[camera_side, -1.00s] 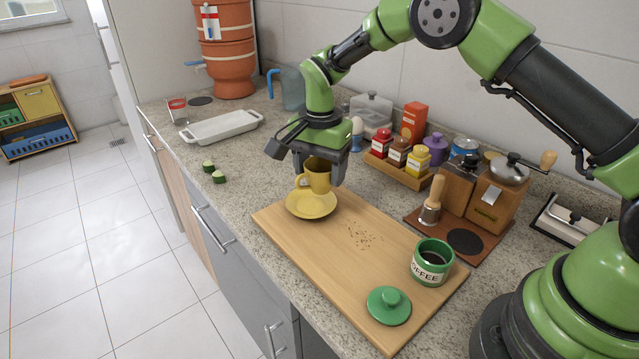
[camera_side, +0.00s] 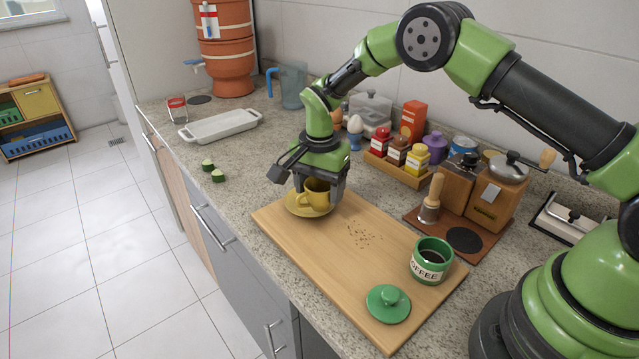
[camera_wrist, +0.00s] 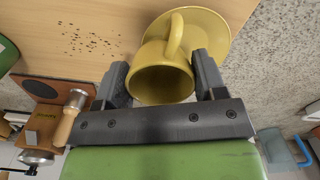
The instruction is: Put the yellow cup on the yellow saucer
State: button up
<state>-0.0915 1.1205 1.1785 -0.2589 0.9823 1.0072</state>
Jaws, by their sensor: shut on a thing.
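The yellow cup (camera_side: 316,193) is between the fingers of my gripper (camera_side: 320,190), which is shut on it. In the wrist view the cup (camera_wrist: 160,82) shows its open mouth and its handle, with a finger of my gripper (camera_wrist: 160,78) on each side. The yellow saucer (camera_side: 294,205) lies at the far left end of the wooden board. The cup is over the saucer and looks upright in the side view. In the wrist view the saucer (camera_wrist: 215,30) shows behind the cup. I cannot tell whether the cup's base touches the saucer.
The wooden board (camera_side: 340,270) holds brown crumbs (camera_side: 362,236), a green coffee jar (camera_side: 432,262) and its green lid (camera_side: 388,303). A spice tray (camera_side: 397,172) stands behind the board. Cucumber pieces (camera_side: 212,170) and a white dish (camera_side: 220,126) lie to the left.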

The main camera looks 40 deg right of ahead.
jog(key=o, duration=1)
jog(key=shift+c, duration=0.2)
jog(key=shift+r, duration=0.1)
notch_tip(320, 180, up, 13)
jog(key=shift+r, duration=0.15)
jog(key=s+r+n+t+y, duration=0.1)
jog(key=s+r+n+t, duration=0.35)
jog(key=s+r, duration=0.8)
jog(key=s+d+n+t+y, duration=0.1)
jog(key=s+n, duration=0.4)
jog(key=s, duration=0.9)
jog(key=shift+f+t, duration=0.35)
jog(key=shift+t, duration=0.5)
